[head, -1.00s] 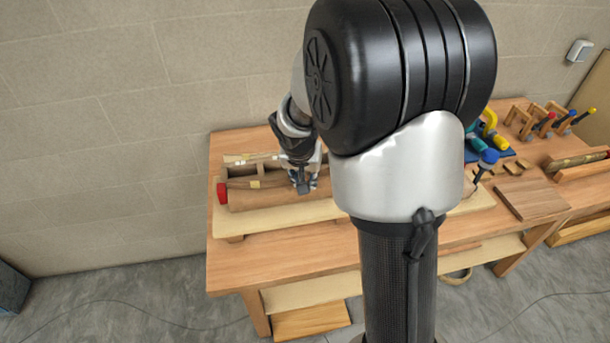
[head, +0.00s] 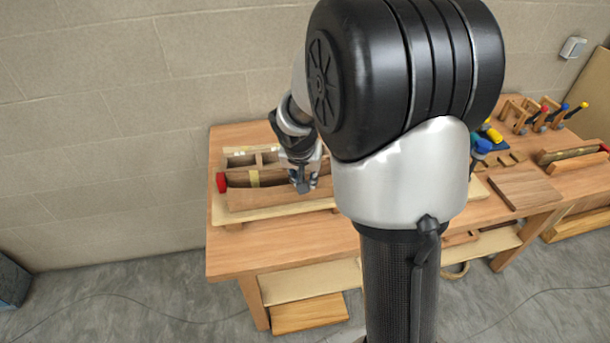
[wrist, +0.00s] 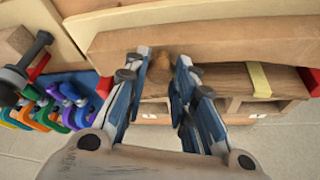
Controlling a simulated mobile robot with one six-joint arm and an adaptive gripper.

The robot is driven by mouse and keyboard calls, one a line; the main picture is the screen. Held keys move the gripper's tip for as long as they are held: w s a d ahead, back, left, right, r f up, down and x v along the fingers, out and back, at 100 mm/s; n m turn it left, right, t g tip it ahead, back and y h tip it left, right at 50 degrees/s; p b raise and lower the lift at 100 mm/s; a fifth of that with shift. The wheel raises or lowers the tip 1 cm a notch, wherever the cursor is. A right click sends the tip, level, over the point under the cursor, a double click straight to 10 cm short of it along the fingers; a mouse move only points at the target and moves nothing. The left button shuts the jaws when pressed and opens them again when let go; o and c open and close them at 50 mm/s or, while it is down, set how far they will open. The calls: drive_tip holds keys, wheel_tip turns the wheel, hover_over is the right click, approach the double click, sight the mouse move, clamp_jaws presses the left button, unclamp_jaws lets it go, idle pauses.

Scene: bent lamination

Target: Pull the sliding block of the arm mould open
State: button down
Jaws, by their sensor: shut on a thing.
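The arm mould lies on the workbench left of my arm in the head view. Its sliding block (head: 262,199) is a long brown wooden bar along the front; it also shows across the top of the wrist view (wrist: 235,33). A dark gap separates it from the rear wooden frame (head: 240,160). A yellow strip (wrist: 259,80) spans beside the block. My gripper (head: 303,186) is over the block's middle. In the wrist view its fingers (wrist: 160,75) are shut on a small brown knob (wrist: 161,66) at the block's edge. My arm hides the mould's right end.
A red piece (head: 221,182) sits at the mould's left end. Colourful clamps (wrist: 60,105) lie on a blue mat beside the mould. A flat wooden board (head: 522,190) and a tool rack (head: 540,115) are on the right. The bench front (head: 285,252) is clear.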

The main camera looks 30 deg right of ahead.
drive_tip(key=shift+w, duration=0.1)
drive_tip(key=c, duration=1.6)
unclamp_jaws()
drive_tip(key=shift+c, duration=0.2)
drive_tip(key=v, duration=1.2)
drive_tip(key=s+a+n+y, duration=0.1)
drive_tip(key=s+a+n, duration=0.1)
drive_tip(key=s, duration=0.5)
drive_tip(key=s+a+r+n+y, duration=0.1)
drive_tip(key=s+a+n, duration=0.2)
drive_tip(key=s+a, duration=0.2)
drive_tip(key=s+a+r+n+t, duration=0.1)
drive_tip(key=s+a, duration=0.3)
drive_tip(key=s, duration=0.7)
drive_tip(key=shift+n+y, duration=0.4)
drive_tip(key=shift+n, duration=0.4)
